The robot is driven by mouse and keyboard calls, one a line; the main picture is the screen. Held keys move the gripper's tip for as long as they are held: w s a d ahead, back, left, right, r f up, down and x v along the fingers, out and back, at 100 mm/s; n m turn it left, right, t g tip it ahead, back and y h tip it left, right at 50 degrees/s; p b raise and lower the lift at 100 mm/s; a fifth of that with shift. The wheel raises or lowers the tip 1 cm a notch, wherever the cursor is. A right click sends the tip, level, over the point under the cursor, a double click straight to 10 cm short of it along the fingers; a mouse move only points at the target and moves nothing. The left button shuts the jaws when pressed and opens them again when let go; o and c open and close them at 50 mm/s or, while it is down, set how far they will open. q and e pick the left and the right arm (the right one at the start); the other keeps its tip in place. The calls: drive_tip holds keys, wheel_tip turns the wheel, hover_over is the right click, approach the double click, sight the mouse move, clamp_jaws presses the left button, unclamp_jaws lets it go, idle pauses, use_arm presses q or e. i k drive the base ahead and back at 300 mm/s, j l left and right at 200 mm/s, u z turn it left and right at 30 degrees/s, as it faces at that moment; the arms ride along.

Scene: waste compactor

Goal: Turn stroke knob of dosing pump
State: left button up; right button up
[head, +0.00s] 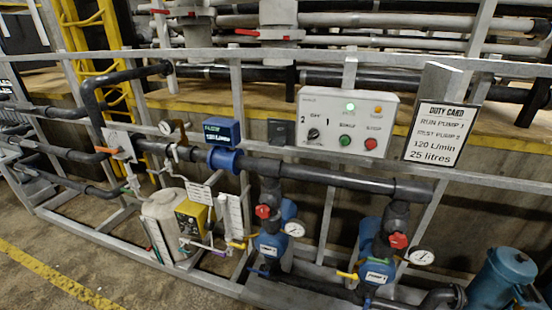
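Neither of my grippers is in view.
The grey skid frame and dark pipes stand around the pump. A control box (346,121) and a duty card (440,135) hang to the right. Two blue pumps (271,243) (378,270) sit lower right. Open floor (40,262) lies at front left.

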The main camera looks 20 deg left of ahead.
sight(187, 230)
drive_tip(key=u, duration=1.4)
